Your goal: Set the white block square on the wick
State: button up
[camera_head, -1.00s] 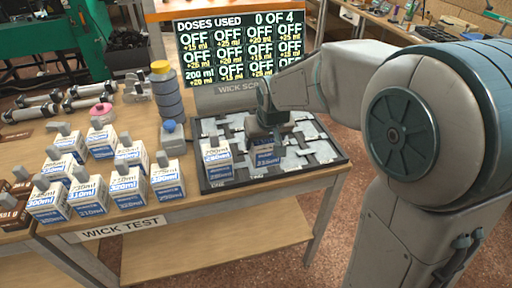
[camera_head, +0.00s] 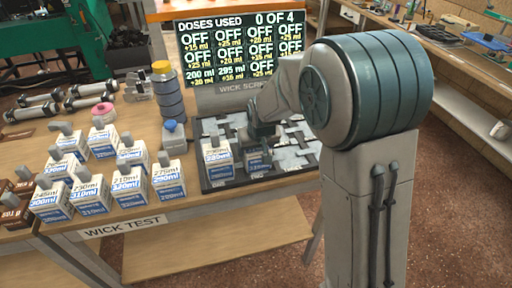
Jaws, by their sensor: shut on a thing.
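My gripper (camera_head: 263,138) is over the near part of the wick tray (camera_head: 199,152), shut on a white block (camera_head: 258,160) with a blue label. The block is low at the tray surface, close to the right of another white block (camera_head: 217,166) that stands upright in the tray's near left corner. My fingers hide the block's top and shade it. I cannot tell whether its base touches the wick or whether it sits square.
Several labelled white blocks (camera_head: 127,187) stand left of the tray on the bench. A small blue-grey item (camera_head: 174,138) and a dark bottle with a yellow cap (camera_head: 168,92) stand between. A display (camera_head: 240,50) behind reads 200 ml and 295 ml. The tray's right part looks clear.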

jog(key=shift+f, duration=0.15)
jog(key=o, duration=1.2)
jog(key=shift+o, duration=0.2)
jog(key=shift+r, duration=0.35)
jog(key=v, duration=1.1)
jog(key=shift+s+r, duration=0.2)
jog(key=shift+r, duration=0.15)
jog(key=s+d+m, duration=0.1)
jog(key=s+d, duration=0.6)
jog(key=s, duration=0.3)
jog(key=s+d+f+m+g+h, duration=0.1)
jog(key=s+d+m, duration=0.1)
jog(key=s+d, duration=0.5)
jog(key=s, duration=0.3)
jog(key=shift+s+d+f+g, duration=0.2)
jog(key=shift+s+d+g, duration=0.1)
jog(key=shift+s, duration=0.1)
